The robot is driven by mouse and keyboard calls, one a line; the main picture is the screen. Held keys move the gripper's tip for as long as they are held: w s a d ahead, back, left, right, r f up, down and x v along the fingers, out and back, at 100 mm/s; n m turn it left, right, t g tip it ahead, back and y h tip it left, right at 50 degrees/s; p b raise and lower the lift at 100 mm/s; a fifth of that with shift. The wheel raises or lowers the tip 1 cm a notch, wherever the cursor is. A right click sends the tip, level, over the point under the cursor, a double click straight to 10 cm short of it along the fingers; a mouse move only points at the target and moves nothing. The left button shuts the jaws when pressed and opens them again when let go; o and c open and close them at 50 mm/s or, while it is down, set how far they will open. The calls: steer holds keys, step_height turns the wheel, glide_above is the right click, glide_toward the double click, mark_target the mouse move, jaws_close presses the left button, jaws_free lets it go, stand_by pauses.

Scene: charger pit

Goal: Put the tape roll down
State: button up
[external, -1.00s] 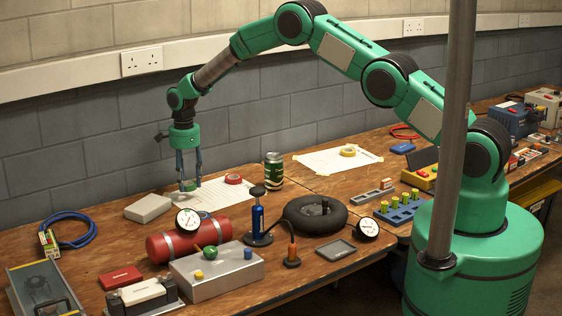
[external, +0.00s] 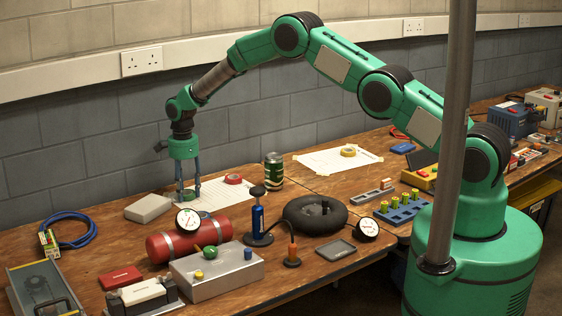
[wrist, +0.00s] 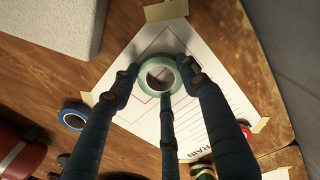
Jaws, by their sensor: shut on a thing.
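The green tape roll (wrist: 160,93) lies between the fingers of my gripper (wrist: 158,76) in the wrist view, over a white printed sheet (wrist: 215,110). In the external view my gripper (external: 188,186) points straight down at the sheet (external: 212,199). Its fingers are shut on the green tape roll (external: 189,194), which is low at the sheet and partly hidden by the fingers. I cannot tell whether the roll touches the paper.
A red tape roll (external: 233,179) and a green can (external: 273,171) stand to the right. A pale box (external: 148,208) is to the left. A red cylinder (external: 218,235) with a gauge (external: 189,221) is in front.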

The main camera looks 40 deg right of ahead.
stand_by(0.3)
steer(key=o, duration=1)
step_height(320, 180, up, 12)
steer(key=p, duration=0.2)
steer(key=shift+p, duration=0.3)
steer(key=shift+r, duration=0.15)
stand_by(0.4)
